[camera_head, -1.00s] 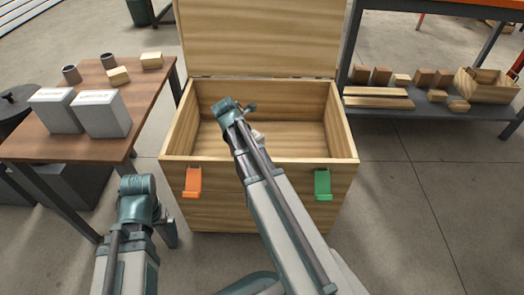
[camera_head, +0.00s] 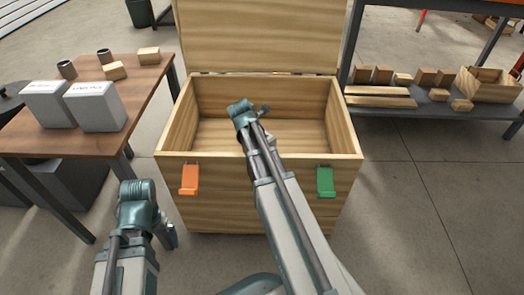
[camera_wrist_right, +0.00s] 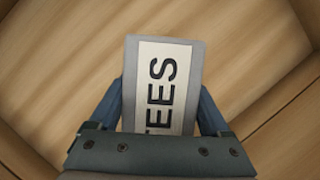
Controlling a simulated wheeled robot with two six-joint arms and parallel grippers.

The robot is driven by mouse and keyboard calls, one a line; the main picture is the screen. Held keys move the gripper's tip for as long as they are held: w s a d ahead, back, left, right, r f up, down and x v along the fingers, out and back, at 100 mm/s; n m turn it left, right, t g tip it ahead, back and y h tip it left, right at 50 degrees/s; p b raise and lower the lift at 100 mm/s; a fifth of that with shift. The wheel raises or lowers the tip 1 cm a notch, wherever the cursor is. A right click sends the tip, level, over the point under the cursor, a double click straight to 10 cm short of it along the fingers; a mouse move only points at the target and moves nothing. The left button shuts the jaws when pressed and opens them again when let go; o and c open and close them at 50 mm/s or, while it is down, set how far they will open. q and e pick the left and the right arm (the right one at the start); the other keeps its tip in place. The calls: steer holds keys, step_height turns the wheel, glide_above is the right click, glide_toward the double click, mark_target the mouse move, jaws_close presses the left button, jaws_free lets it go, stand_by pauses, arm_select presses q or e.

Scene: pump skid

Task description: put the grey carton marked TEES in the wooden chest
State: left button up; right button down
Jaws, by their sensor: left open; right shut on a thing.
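The grey carton marked TEES (camera_wrist_right: 160,85) is held between the fingers of my right gripper (camera_wrist_right: 162,100), with its label facing the wrist camera. My right gripper is shut on it. In the head view, my right arm reaches over the front wall of the wooden chest (camera_head: 255,203); the carton cannot be made out clearly there. The chest's lid (camera_head: 257,35) stands open. Pale wood surrounds the carton in the right wrist view. Its height above the chest floor cannot be told. My left gripper (camera_head: 172,238) is open, low in front of the chest's left side.
An orange latch (camera_head: 189,180) and a green latch (camera_head: 325,182) are on the chest front. A table (camera_head: 140,105) at left holds two grey-white cartons (camera_head: 95,107), short pipes and wooden blocks. A shelf (camera_head: 395,118) at right holds blocks and a wooden box (camera_head: 490,84).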

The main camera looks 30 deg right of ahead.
steer(key=shift+c, duration=1.4)
jaws_free()
steer(key=shift+f, duration=0.1)
steer(key=shift+o, duration=1.4)
steer(key=shift+a+r+p, duration=0.1)
steer(key=shift+r+p, duration=0.3)
steer(key=shift+r, duration=0.15)
steer(key=p+v, duration=1)
steer(key=v, duration=0.1)
steer(key=shift+s+a+r, duration=0.1)
steer(key=shift+a+r, duration=0.05)
steer(key=shift+a, duration=0.05)
